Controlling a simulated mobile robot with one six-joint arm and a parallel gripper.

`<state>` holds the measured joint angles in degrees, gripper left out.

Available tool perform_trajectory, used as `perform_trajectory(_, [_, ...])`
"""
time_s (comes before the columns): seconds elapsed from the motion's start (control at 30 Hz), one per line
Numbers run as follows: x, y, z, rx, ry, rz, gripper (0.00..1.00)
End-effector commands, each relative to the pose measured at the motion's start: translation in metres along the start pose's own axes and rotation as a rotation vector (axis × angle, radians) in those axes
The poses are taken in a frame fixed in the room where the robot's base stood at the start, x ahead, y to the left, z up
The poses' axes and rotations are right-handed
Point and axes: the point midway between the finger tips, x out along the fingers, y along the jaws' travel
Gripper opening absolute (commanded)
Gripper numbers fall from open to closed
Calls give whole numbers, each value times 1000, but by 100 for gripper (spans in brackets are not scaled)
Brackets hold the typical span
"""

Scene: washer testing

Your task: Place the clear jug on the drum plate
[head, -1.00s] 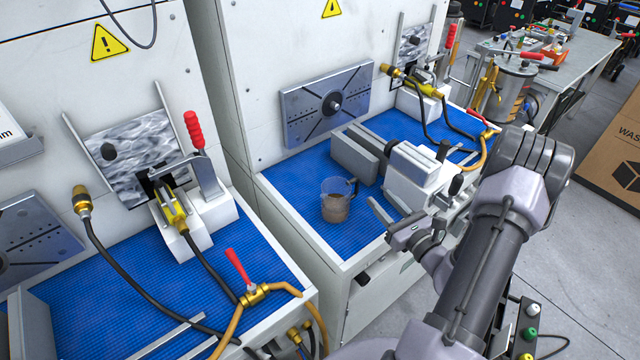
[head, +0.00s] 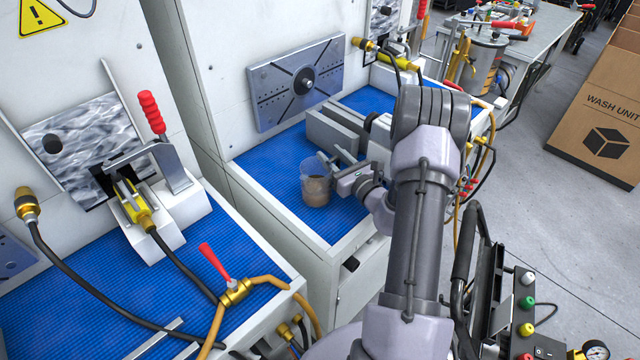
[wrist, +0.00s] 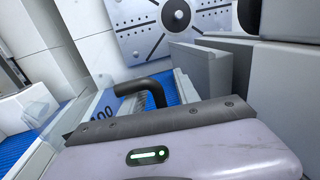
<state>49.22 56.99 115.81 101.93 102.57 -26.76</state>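The clear jug (head: 316,188), with brown contents in its lower part, stands upright on the blue mat of the far bench. In the wrist view its clear wall with markings (wrist: 88,118) is at the left, and its dark handle (wrist: 145,90) rises just beyond my gripper's body. My gripper (head: 334,162) is at the jug's handle side, with its two fingers showing apart. Whether they touch the handle is hidden. The grey drum plate (head: 276,92), slotted and with a round hub, is upright on the wall behind; it also shows in the wrist view (wrist: 145,40).
Grey blocks (head: 335,137) stand right behind the jug, close to my gripper. The near bench at left holds a clamp with a red handle (head: 152,112), hoses and a red-levered valve (head: 235,290). Bare blue mat (head: 270,165) lies left of the jug.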

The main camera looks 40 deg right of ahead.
Motion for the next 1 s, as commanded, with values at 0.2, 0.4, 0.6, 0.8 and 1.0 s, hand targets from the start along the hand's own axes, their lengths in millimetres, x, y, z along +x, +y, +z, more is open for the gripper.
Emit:
perform_trajectory(0.2, [0, 0, 0, 0, 0, 0, 10])
perform_trajectory(0.4, [-1, 0, 0, 0, 0, 1, 0])
perform_trajectory(0.6, [-1, 0, 0, 0, 1, 1, 0])
perform_trajectory(0.8, [-1, 0, 0, 0, 1, 1, 0])
perform_trajectory(1.0, [-1, 0, 0, 0, 1, 1, 0])
